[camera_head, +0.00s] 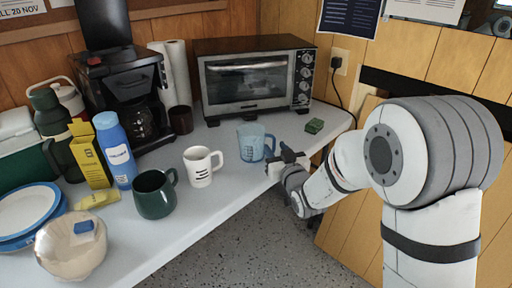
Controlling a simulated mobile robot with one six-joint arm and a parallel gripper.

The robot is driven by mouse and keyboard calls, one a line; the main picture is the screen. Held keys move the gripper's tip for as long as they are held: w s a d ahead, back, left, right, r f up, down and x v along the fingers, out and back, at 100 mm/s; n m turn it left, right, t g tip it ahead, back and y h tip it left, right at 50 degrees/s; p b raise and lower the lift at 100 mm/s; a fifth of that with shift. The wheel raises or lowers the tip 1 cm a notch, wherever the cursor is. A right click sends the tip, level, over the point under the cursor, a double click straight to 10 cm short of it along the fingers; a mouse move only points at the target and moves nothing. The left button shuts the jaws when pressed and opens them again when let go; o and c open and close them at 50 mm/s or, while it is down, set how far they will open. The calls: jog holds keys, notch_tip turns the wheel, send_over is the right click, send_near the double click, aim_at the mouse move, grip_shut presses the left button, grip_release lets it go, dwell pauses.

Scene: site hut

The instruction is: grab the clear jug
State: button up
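The clear jug (251,143) is see-through with a blue tint. It stands upright on the light worktop in front of the toaster oven, its handle on the right side. My gripper (279,164) is just to the right of the jug, close to the handle. Its fingers are small and partly hidden by its own body, so I cannot tell whether they are open or shut, or whether they touch the handle.
A white mug (200,168) and a dark green mug (154,194) stand to the left of the jug. The toaster oven (252,82) is behind it. A small green block (314,126) lies to the right. The worktop's front edge (226,208) runs below the mugs.

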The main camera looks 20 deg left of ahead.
jog(key=shift+c, duration=0.2)
grip_shut()
dwell(0.4)
